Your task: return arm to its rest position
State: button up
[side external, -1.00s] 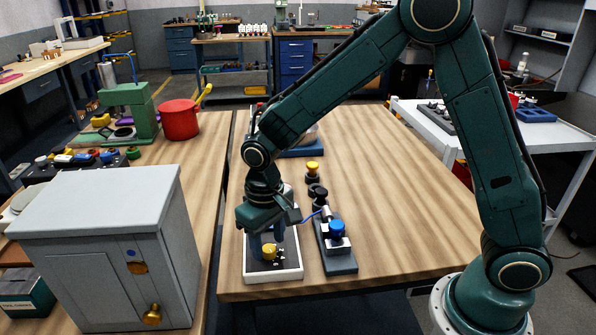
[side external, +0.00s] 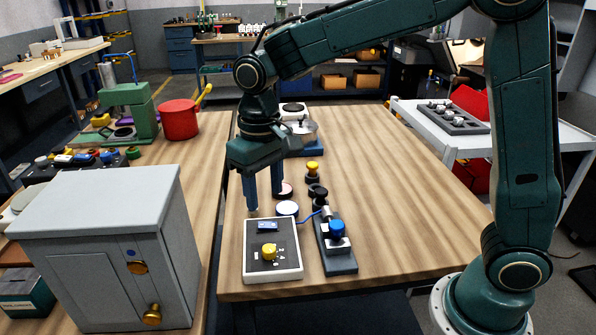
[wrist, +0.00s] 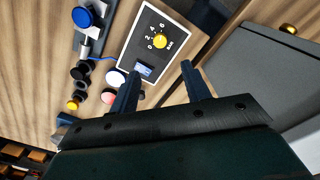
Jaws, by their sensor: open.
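My gripper (side external: 264,192) is open and empty, raised over the wooden bench near the far edge of a white-framed control box. In the wrist view my gripper's two dark blue fingers (wrist: 158,80) stand well apart with nothing between them. The control box (side external: 293,269) has a yellow dial and a small blue display, and it also shows in the wrist view (wrist: 172,20). My arm arches up from its base at the right. No marker of a rest position can be made out.
A blue-knobbed device (side external: 337,231) stands right of the control box. Dark and yellow knobs (side external: 312,168) and pale discs (side external: 287,208) lie behind it. A grey cabinet (side external: 95,207) stands left. The bench's right half is clear.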

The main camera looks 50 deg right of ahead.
jog(key=shift+r, duration=0.1)
dwell(0.3)
jog(key=s+d+r+t, duration=0.2)
jog(key=s+d, duration=0.4)
jog(key=s, duration=0.4)
jog(key=s+d+r+t, duration=0.3)
jog(key=s+d+r, duration=0.1)
jog(key=s, duration=0.7)
jog(key=shift+s+d+t, duration=0.15)
jog(key=shift+d+t, duration=0.15)
jog(key=shift+d, duration=0.6)
